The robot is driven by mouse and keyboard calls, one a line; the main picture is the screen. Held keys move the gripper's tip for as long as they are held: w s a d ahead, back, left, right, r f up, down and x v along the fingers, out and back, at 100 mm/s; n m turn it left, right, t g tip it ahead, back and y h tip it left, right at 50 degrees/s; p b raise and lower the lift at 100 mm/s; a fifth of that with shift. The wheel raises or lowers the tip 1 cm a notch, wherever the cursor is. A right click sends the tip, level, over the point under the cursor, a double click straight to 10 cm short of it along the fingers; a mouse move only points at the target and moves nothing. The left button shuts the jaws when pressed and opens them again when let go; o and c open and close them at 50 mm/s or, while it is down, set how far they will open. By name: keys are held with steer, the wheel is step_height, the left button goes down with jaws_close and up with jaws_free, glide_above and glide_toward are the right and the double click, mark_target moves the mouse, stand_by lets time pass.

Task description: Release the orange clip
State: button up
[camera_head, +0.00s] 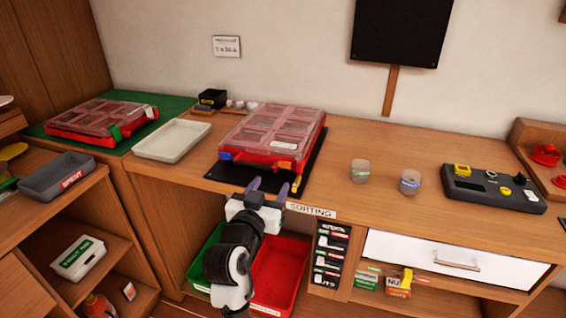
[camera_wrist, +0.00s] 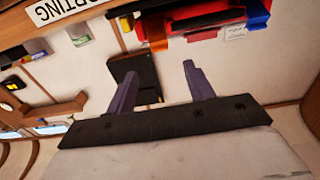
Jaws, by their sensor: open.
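The red case (camera_head: 228,154) with a clear compartmented lid lies shut on a black mat (camera_head: 213,172) in the middle of the bench. The orange clip (camera_head: 298,166) is at the right of its front edge, and a blue clip (camera_head: 225,155) is at the left. My gripper (camera_head: 275,184) is open and empty, just in front of the case. In the wrist view the orange clip (camera_wrist: 158,45) shows beyond the fingertips, apart from them, and the blue clip (camera_wrist: 258,20) lies to the right. Whether the orange clip is latched I cannot tell.
A white tray (camera_head: 139,153) and another red case (camera_head: 56,131) on a green mat stand to the left. Two small cups (camera_head: 360,171) and a dark control box (camera_head: 520,200) stand right. The bench edge with a SORTING label (camera_head: 311,210) is close to my gripper; a red bin (camera_head: 280,270) is below.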

mark_target(284, 164)
steer(key=p+x, duration=0.2)
steer(key=x, duration=0.7)
steer(key=shift+w+d, duration=0.15)
steer(key=shift+w, duration=0.05)
steer(key=shift+c, duration=0.4)
steer(key=c, duration=0.9)
steer(key=f+b, duration=0.1)
steer(key=b, duration=0.2)
steer(key=shift+s+t+b, duration=0.15)
steer(key=shift+t+b, duration=0.15)
steer(key=b, duration=0.2)
steer(key=shift+s+f+t+b, duration=0.1)
steer(key=shift+t+b, duration=0.2)
steer(key=shift+t, duration=0.1)
steer(key=shift+r, duration=0.2)
steer(key=o, duration=1)
